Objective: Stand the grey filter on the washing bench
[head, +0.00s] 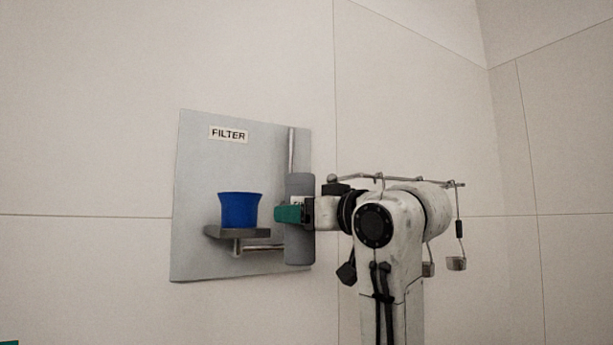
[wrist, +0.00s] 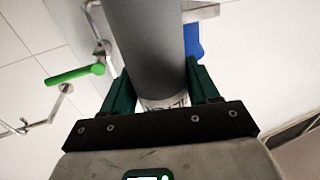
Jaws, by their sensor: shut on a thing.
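The grey filter (head: 299,246) is an upright cylinder with a white label, at the right edge of a wall panel in the head view. It fills the upper middle of the wrist view (wrist: 147,42). My gripper (head: 289,213) has its green fingers shut on the filter's middle, one on each side in the wrist view (wrist: 160,80). A thin vertical pipe (head: 291,150) shows above the filter; I cannot tell whether the two are joined. The washing bench is not in view.
The grey panel (head: 195,180) bears a FILTER sign (head: 228,134). A blue cup (head: 239,210) stands on a small grey shelf (head: 222,234) close left of the filter. A rail with hanging hooks (head: 452,184) is behind my arm. A green handle (wrist: 74,74) shows in the wrist view.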

